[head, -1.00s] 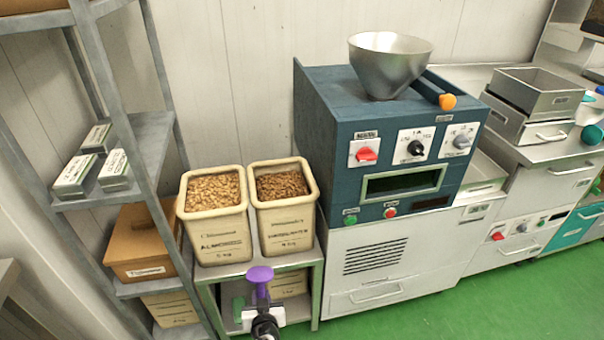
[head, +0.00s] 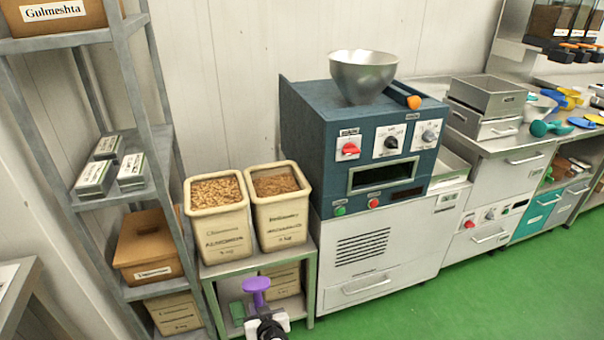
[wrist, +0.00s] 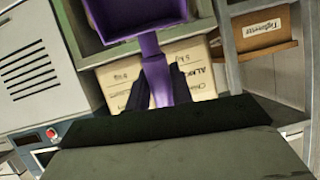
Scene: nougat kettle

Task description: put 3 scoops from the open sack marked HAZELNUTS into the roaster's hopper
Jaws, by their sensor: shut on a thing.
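My gripper (head: 267,326) is shut on a purple scoop (head: 257,285), held in front of the low stand. The wrist view shows the scoop's handle (wrist: 155,75) between the fingers; I cannot tell whether its bowl holds nuts. The open sack of hazelnuts (head: 281,218), filled with brown nuts, stands on the stand at the right. Beside it on the left is the open almond sack (head: 222,230). The roaster (head: 325,140) is a dark blue machine to the right, with a metal funnel hopper (head: 362,76) on top. The hopper's inside is mostly hidden.
A grey shelf rack (head: 160,190) with boxes and small packs stands at the left. The stand (head: 240,267) has a lower shelf with another sack. Metal trays (head: 487,100) and coloured scoops lie on the counter at the right. Green floor (head: 430,310) is clear in front.

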